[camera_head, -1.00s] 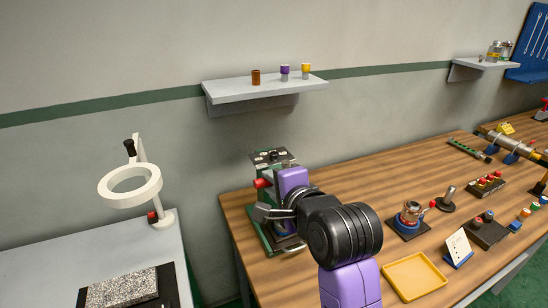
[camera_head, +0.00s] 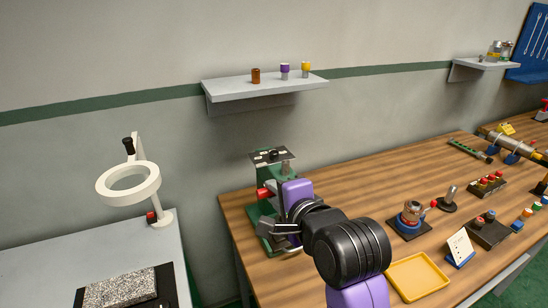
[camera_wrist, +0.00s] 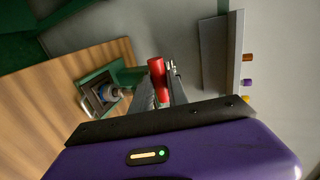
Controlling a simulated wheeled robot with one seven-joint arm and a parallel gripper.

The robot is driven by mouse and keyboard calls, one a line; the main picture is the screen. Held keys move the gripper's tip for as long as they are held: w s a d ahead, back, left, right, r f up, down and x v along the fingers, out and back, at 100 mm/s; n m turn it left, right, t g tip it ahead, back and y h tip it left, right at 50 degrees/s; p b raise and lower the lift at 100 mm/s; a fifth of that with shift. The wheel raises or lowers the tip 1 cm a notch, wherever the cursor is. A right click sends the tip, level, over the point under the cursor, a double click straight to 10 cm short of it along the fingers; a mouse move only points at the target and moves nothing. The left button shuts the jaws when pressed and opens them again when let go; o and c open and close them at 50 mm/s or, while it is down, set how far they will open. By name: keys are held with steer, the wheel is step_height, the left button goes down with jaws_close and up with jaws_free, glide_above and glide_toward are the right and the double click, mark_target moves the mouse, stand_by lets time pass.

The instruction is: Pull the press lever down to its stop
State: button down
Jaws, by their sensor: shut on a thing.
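The green press (camera_head: 265,210) stands at the left end of the wooden bench, partly hidden by my arm. Its lever has a red grip (camera_head: 264,193), which points left in the head view. My gripper (camera_head: 277,193) is at this grip, its fingers largely hidden there by the purple hand. In the wrist view the red grip (camera_wrist: 157,78) lies between the fingers, and my gripper (camera_wrist: 162,92) is shut on it.
A wall shelf (camera_head: 262,90) with small cylinders hangs above the press. A white ring lamp (camera_head: 128,198) stands on the grey table at left. A yellow tray (camera_head: 418,277) and several fixtures lie right of my arm on the bench.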

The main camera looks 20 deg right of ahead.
steer(key=shift+f, duration=0.25)
steer(key=shift+s+f+b, duration=0.35)
steer(key=shift+f, duration=0.15)
steer(key=shift+s+f+b, duration=0.35)
steer(key=shift+f, duration=0.2)
